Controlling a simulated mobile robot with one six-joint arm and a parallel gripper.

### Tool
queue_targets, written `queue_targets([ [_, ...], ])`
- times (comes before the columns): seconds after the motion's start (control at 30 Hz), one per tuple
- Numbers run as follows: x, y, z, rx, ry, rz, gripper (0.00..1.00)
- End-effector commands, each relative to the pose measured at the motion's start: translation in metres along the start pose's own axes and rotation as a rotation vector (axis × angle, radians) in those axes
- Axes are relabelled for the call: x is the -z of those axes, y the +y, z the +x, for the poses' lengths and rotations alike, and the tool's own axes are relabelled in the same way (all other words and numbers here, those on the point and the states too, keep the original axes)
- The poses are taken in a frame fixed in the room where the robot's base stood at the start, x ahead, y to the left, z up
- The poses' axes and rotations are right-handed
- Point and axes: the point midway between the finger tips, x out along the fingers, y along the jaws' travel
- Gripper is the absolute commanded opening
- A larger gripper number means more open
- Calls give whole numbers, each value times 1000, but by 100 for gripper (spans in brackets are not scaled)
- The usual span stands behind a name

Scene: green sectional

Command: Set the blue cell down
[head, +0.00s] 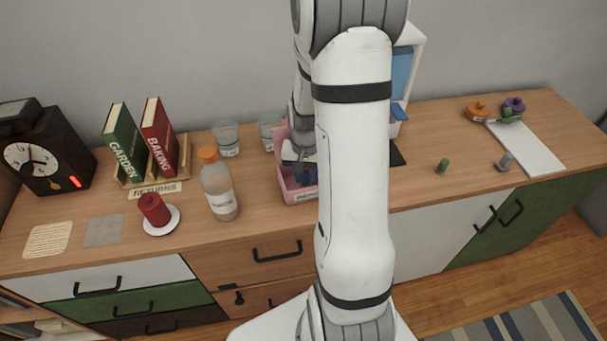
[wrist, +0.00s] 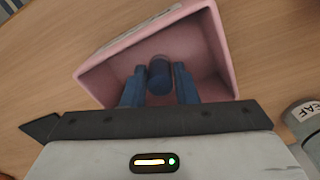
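The blue cell (wrist: 160,76) is a dark blue cylinder between the two blue fingers of my gripper (wrist: 160,84) in the wrist view. The fingers lie against its sides, so my gripper is shut on it. The cell is over or inside a pink open bin (wrist: 222,50); whether it touches the floor of the bin is hard to tell. In the head view the pink bin (head: 281,172) stands on the sideboard, and my gripper (head: 305,176) reaches into it. My arm hides the right part of the bin there.
A bottle with an orange cap (head: 219,186) stands left of the bin, with two glasses behind, one of them (head: 227,140) farther left. Books (head: 160,138), a clock (head: 42,155) and a red cylinder (head: 154,209) are farther left. Right of my arm, a green cylinder (head: 443,166) stands amid free wood.

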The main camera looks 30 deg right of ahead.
Motion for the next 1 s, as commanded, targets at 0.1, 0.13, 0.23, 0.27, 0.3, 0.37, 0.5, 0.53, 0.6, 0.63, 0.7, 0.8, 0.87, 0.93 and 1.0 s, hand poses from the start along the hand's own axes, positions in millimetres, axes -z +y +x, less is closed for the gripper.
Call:
queue_targets([
  [0.1,0,0,0,0,0,0,36],
  [0.13,0,0,0,0,0,0,38],
  [0.23,0,0,0,0,0,-1,43],
  [0.27,0,0,0,0,0,-1,43],
  [0.3,0,0,0,0,0,-1,43],
  [0.37,0,0,0,0,0,-1,43],
  [0.5,0,-1,-5,0,0,-1,43],
  [0.53,0,-1,-7,0,1,-1,43],
  [0.6,1,-1,-15,1,3,-1,43],
  [0.63,1,-1,-21,1,4,-2,43],
  [0.7,1,-1,-35,2,6,-2,43],
  [0.8,1,-1,-58,2,7,-2,43],
  [0.87,1,-1,-71,2,7,-2,43],
  [0.93,1,-1,-86,2,6,-2,43],
  [1.0,0,-1,-98,1,4,-2,43],
])
